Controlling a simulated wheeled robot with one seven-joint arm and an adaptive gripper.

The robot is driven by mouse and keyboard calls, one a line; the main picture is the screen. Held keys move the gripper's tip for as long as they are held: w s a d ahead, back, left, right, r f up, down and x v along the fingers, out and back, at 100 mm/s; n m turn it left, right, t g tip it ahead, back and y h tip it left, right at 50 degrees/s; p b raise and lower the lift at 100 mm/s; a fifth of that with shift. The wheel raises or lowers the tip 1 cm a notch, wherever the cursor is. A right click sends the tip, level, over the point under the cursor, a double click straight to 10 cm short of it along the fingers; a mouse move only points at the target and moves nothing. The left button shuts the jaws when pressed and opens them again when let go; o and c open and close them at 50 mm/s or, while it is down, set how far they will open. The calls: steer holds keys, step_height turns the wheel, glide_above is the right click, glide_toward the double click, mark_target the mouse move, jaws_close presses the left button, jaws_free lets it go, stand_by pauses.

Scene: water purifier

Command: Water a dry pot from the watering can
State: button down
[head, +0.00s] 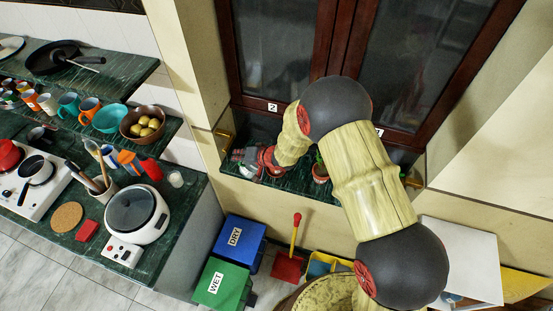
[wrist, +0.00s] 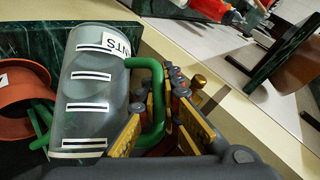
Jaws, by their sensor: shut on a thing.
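The watering can (wrist: 85,95) is a grey translucent vessel with white level marks, a green handle (wrist: 157,85) and a label of which "NTS" shows. In the wrist view my gripper (wrist: 163,100) has its yellow fingers closed around the green handle. An orange pot (wrist: 18,103) with green stems stands beside the can at the left edge, partly cut off. In the head view my gripper (head: 255,158) is low over the left part of the window sill. A reddish pot with a plant (head: 320,170) stands on the sill, partly behind my arm. I cannot tell which soil is dry.
The dark green sill (head: 300,185) lies below the brown window doors (head: 285,50). A counter with a cooker (head: 137,213), cups and a bowl is at left. Blue (head: 240,243) and green (head: 221,284) bins stand below the sill. A white box (head: 460,255) is at right.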

steer(key=shift+w+d+r, duration=0.1)
steer(key=shift+w+d, duration=0.05)
steer(key=shift+d+r+p, duration=0.1)
steer(key=shift+r+p, duration=0.15)
steer(key=shift+p, duration=0.1)
steer(key=shift+s+a+r, duration=0.1)
steer(key=shift+s+a, duration=0.1)
steer(key=shift+a, duration=0.05)
steer(key=shift+w+d, duration=0.25)
steer(key=shift+d, duration=0.1)
steer(key=shift+s+a+r, duration=0.1)
steer(key=shift+s+a, duration=0.15)
steer(key=shift+a, duration=0.1)
steer(key=shift+w+d+y, duration=0.25)
steer(key=shift+d+y, duration=0.05)
steer(key=shift+d, duration=0.1)
steer(key=s+a+f+n+t+h+b, duration=0.1)
steer(key=f+b, duration=0.6)
steer(key=b, duration=1.2)
steer(key=s+a+h, duration=0.1)
steer(key=a+h, duration=0.1)
steer(key=a, duration=0.1)
steer(key=shift+a+f+n+h, duration=0.2)
steer(key=shift+a+n+h, duration=0.05)
steer(key=shift+n+h, duration=0.15)
